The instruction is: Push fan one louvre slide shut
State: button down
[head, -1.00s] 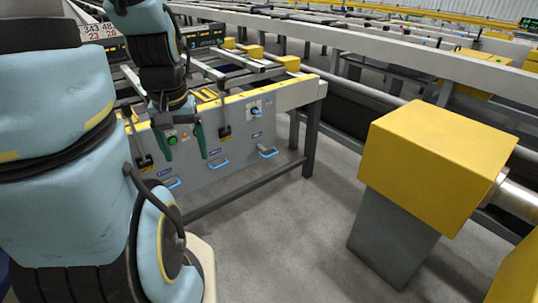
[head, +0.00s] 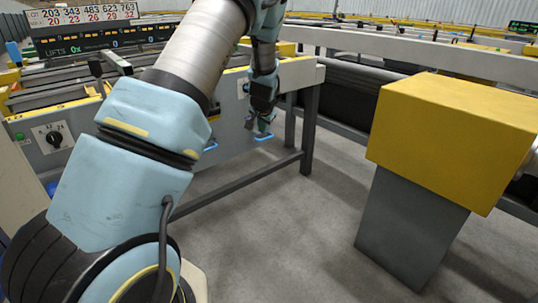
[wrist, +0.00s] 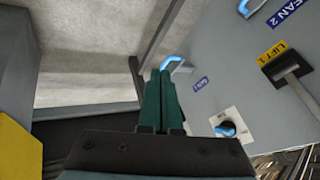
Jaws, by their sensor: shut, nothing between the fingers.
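A light-blue handle (wrist: 175,63) shows just beside my fingertips in the wrist view, on the grey panel, with a small blue label (wrist: 203,84) too small to read surely. In the head view this looks like the rightmost blue handle (head: 265,137), just below my gripper (head: 263,122). My gripper (wrist: 160,73) has its two green fingers together, with nothing between them. I cannot tell whether they touch the handle. Another blue handle (wrist: 250,7), labelled FAN 2, is at the wrist view's top right; a second handle (head: 211,146) also shows in the head view.
A blue rotary knob (wrist: 226,129) and a dark lever (wrist: 287,72) labelled LIFT stick out of the panel. The table's grey leg (head: 311,125) and low crossbar (head: 235,186) are close by. A yellow box (head: 450,135) on a grey post stands right, with open floor between.

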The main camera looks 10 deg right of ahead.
jog(key=w+d+f+m+b, duration=0.2)
jog(key=d+f, duration=0.3)
jog(key=d, duration=0.1)
jog(key=w+f+b, duration=0.1)
jog(key=w+f, duration=0.5)
jog(key=w, duration=0.4)
jog(key=shift+f+t+h, duration=0.35)
jog(key=shift+t+h, duration=0.05)
